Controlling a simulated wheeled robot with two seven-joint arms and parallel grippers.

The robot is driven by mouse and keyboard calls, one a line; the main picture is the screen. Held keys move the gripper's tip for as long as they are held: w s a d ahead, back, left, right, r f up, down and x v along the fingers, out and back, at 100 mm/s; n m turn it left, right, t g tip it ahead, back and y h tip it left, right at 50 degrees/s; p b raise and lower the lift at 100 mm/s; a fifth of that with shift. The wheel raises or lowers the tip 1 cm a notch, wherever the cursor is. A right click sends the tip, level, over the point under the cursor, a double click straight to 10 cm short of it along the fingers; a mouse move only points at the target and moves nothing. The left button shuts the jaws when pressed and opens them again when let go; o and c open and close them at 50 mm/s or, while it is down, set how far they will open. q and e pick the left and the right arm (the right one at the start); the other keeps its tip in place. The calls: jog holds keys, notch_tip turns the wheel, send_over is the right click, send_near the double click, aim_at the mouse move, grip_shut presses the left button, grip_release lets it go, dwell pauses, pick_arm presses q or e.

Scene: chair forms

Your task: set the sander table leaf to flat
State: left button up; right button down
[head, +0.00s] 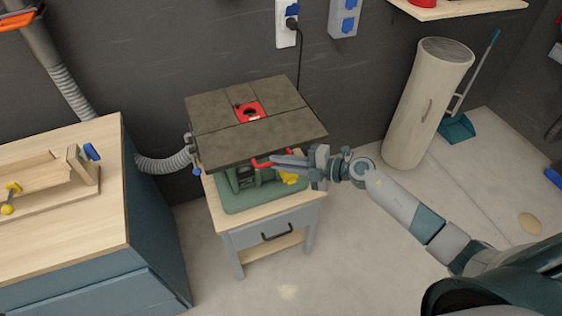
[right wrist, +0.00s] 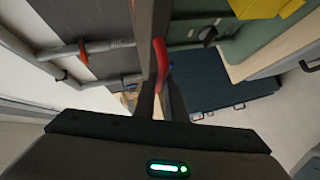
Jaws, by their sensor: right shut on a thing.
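The sander's table leaf (head: 225,145) is a dark brown slab with seams and a red round insert (head: 250,111). It sits above the green sander body (head: 245,195); I cannot tell its exact tilt. A red handle (head: 262,163) sticks out under its front edge. My right gripper (head: 283,160) reaches in from the right and is shut on the handle. In the right wrist view the red handle (right wrist: 161,62) shows between the dark fingers. The fingers hide part of the handle. My left gripper is not in view.
The sander stands on a small wooden stand (head: 240,242) with a drawer. A workbench (head: 95,235) is close on the left, with a grey hose (head: 165,163) between. A beige cylinder (head: 428,105) and a teal dustpan (head: 457,128) stand at the right. The floor in front is clear.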

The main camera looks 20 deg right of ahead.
jog(key=shift+w+d+r, duration=0.15)
jog(key=shift+w+r, duration=0.2)
jog(key=shift+r, duration=0.35)
jog(key=c, duration=1.8)
grip_release()
jog(key=shift+s+f, duration=0.15)
jog(key=shift+f, duration=0.2)
jog(key=shift+s, duration=0.1)
jog(key=shift+b+v, duration=3.05)
jog(key=shift+v, duration=5.55)
